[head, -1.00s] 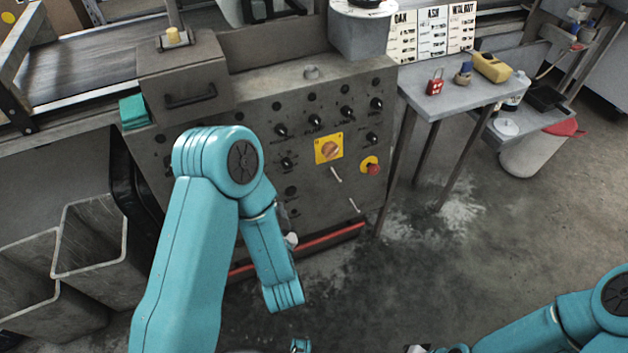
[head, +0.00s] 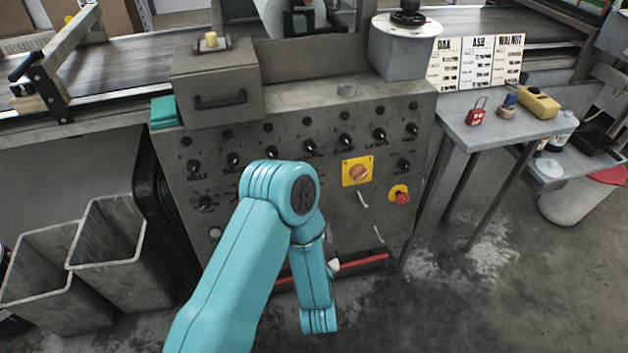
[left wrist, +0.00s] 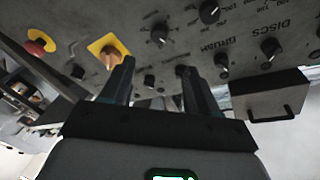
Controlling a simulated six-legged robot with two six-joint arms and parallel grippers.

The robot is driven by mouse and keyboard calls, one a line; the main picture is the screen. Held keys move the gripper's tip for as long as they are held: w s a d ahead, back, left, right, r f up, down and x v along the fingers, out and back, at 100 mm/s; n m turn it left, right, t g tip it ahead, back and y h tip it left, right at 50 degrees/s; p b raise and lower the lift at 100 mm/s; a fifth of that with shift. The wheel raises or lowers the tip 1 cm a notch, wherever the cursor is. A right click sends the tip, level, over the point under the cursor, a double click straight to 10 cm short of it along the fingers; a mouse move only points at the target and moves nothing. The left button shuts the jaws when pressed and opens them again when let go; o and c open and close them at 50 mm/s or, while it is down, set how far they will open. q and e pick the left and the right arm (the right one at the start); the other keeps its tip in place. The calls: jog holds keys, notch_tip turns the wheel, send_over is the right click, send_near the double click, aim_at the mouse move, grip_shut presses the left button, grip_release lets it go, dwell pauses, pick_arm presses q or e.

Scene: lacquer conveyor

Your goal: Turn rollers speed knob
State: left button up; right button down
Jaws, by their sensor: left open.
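One knob at the left end is marked Belt (head: 194,168). I cannot read which knob is the rollers speed knob. In the left wrist view, knobs marked Brush (left wrist: 209,12) and Discs (left wrist: 271,48) show on the panel. My left gripper (left wrist: 157,68) is open, with its two dark fingers apart, pointing at the panel and with nothing visible between them. In the head view my left arm covers part of the panel's lower middle and hides the gripper. My right gripper is out of view.
A yellow plate with an orange rotary switch (head: 357,172) and a red emergency button (head: 401,198) sit on the panel's right side. A grey box (head: 215,75) with a handle juts out at top left. A side table (head: 480,135) stands at right, grey bins (head: 125,250) at left.

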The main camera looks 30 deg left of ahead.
pick_arm(q)
jog(key=x, duration=1.2)
jog(key=shift+w+a, duration=0.15)
jog(key=shift+w, duration=0.15)
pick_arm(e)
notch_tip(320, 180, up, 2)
